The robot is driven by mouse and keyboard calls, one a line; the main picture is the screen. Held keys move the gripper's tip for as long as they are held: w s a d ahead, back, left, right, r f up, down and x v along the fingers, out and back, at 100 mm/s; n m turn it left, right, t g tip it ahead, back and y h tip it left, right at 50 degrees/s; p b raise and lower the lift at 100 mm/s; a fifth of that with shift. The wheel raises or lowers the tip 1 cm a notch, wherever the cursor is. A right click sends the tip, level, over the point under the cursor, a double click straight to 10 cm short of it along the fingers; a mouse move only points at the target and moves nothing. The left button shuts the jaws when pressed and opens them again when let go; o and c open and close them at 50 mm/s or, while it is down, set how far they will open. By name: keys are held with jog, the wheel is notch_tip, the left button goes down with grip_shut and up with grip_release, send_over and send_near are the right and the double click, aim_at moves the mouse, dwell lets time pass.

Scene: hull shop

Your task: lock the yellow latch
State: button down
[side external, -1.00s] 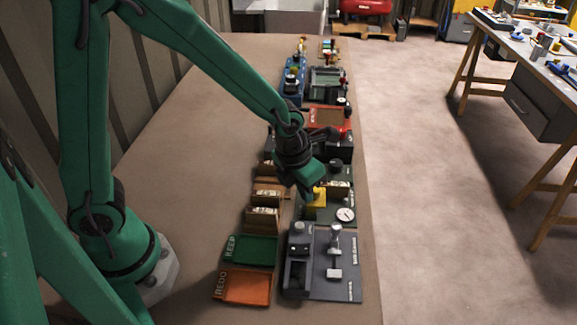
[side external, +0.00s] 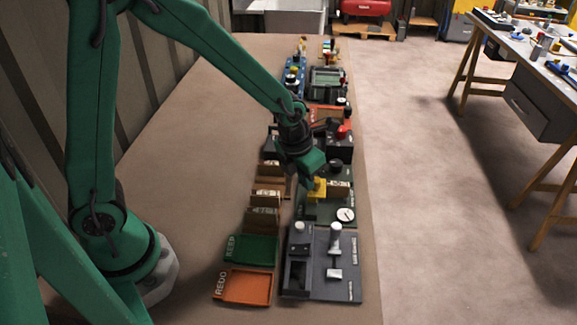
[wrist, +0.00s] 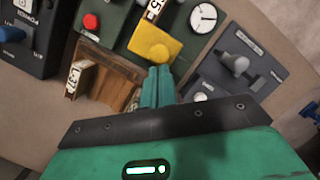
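The yellow latch (side external: 318,190) sits on a dark green panel (side external: 322,211) in the side view. My gripper (side external: 314,174) is just above and behind the latch in the side view. In the wrist view my gripper's two green fingers (wrist: 159,70) lie together, shut with nothing visible between them. Their tips overlap the near edge of the latch in the picture; I cannot tell whether they touch it.
A grey panel with a lever (side external: 335,258) stands in front of the green one. Wooden card holders (side external: 263,215) are to its left. The green KEEP tray (side external: 251,248) and orange REDO tray (side external: 243,287) lie nearer. Open bench (side external: 190,150) is left of the row.

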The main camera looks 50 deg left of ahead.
jog(key=shift+s, duration=0.1)
jog(key=shift+s, duration=0.5)
jog(key=s+v, duration=0.2)
jog(key=v, duration=0.8)
jog(key=shift+s+d, duration=0.25)
jog(key=shift+s, duration=0.15)
jog(key=shift+r, duration=0.2)
